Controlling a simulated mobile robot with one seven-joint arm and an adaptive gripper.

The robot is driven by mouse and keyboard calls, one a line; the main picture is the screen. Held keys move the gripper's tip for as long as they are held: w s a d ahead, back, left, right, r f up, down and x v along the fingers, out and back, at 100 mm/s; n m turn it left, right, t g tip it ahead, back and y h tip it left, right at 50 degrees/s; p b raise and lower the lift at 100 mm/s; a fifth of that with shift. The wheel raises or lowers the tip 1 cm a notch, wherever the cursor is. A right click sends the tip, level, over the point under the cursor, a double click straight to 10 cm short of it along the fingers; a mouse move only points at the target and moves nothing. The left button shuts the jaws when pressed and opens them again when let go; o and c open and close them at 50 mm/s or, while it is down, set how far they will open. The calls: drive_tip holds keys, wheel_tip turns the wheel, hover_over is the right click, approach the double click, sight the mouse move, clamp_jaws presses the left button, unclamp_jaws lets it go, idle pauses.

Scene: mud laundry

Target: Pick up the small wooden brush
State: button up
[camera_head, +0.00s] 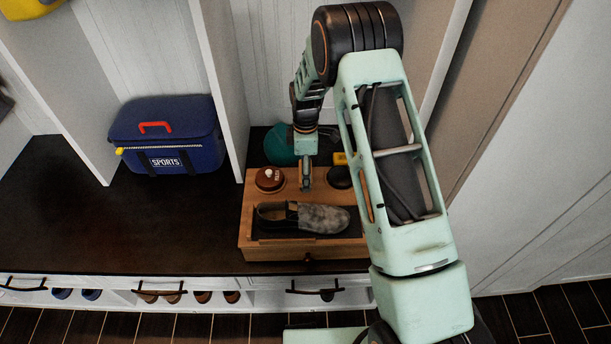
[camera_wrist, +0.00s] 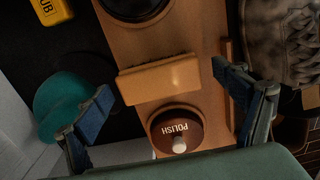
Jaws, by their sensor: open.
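The small wooden brush (camera_wrist: 158,80) is a plain tan block in the wrist view, lying on a wooden shoe-care box (camera_head: 246,222). It lies between a brown polish tin (camera_wrist: 165,122) and a dark round tin (camera_wrist: 137,6). In the head view I cannot make the brush out; my gripper covers that spot. My gripper (camera_wrist: 162,79) is open and empty, with one finger to each side of the brush in the wrist view, both apart from it. In the head view my gripper (camera_head: 306,180) points down over the box.
A grey-brown shoe (camera_head: 320,217) lies along the box's front. A teal round object (camera_head: 281,147) and a yellow item (camera_head: 340,158) are behind the box. A blue sports cooler (camera_head: 168,135) stands left, beyond a white divider (camera_head: 222,75). The dark bench top left of the box is clear.

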drive_tip(key=shift+w+f, duration=0.1)
drive_tip(key=shift+f, duration=0.35)
drive_tip(key=c, duration=1.4)
drive_tip(key=shift+r, duration=0.15)
drive_tip(key=shift+r, duration=0.2)
wheel_tip(320, 180, up, 2)
drive_tip(key=shift+r, duration=0.1)
drive_tip(key=s+r, duration=0.3)
drive_tip(key=s, duration=0.1)
drive_tip(key=s+r+p, duration=0.1)
drive_tip(key=s+r, duration=0.2)
drive_tip(key=s, duration=0.2)
drive_tip(key=s+r, duration=0.4)
drive_tip(key=s, duration=0.1)
drive_tip(key=shift+a+r, duration=0.1)
